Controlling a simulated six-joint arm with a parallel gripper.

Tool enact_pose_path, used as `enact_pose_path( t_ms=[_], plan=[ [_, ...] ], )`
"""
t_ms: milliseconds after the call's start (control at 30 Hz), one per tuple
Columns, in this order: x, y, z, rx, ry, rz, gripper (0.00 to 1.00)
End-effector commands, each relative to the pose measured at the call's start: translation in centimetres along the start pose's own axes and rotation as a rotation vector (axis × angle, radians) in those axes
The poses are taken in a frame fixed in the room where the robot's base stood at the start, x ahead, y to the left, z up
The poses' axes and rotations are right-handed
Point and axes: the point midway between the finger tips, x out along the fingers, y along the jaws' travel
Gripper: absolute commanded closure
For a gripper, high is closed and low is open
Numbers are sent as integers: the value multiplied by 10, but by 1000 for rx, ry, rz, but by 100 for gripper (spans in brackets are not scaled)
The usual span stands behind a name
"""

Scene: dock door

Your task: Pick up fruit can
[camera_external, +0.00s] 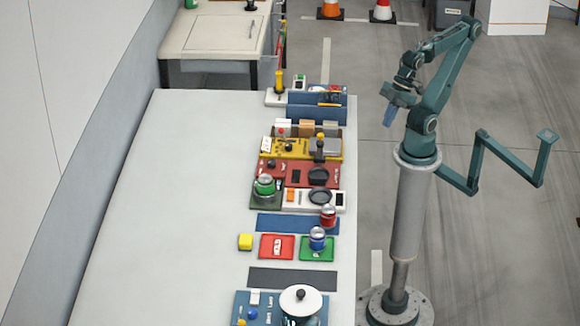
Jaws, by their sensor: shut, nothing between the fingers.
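Three cans stand on the long white table (170,200), and their labels are too small to read, so I cannot tell which is the fruit can. A red can (328,217) stands at the right end of a dark blue mat (275,223). A blue can (317,239) stands on a green tray (306,254). A green can (265,185) sits on a dark green base further back. My gripper (388,119) is shut and empty, pointing down, raised to the right of the table and apart from all the cans.
A white-topped pot (301,299) stands at the front. Red and yellow panels (270,147) and blue bins fill the table's right side further back. The table's left side is clear.

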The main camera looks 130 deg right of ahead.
Motion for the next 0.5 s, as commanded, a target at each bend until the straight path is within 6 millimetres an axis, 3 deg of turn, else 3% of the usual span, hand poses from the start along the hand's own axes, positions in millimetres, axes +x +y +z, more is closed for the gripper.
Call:
enact_pose_path(
  t_ms=[100, 500],
  plan=[
    [0, 0, 0, 0, 0, 0, 100],
    [0, 0, 0, 0, 0, 0, 22]
  ],
)
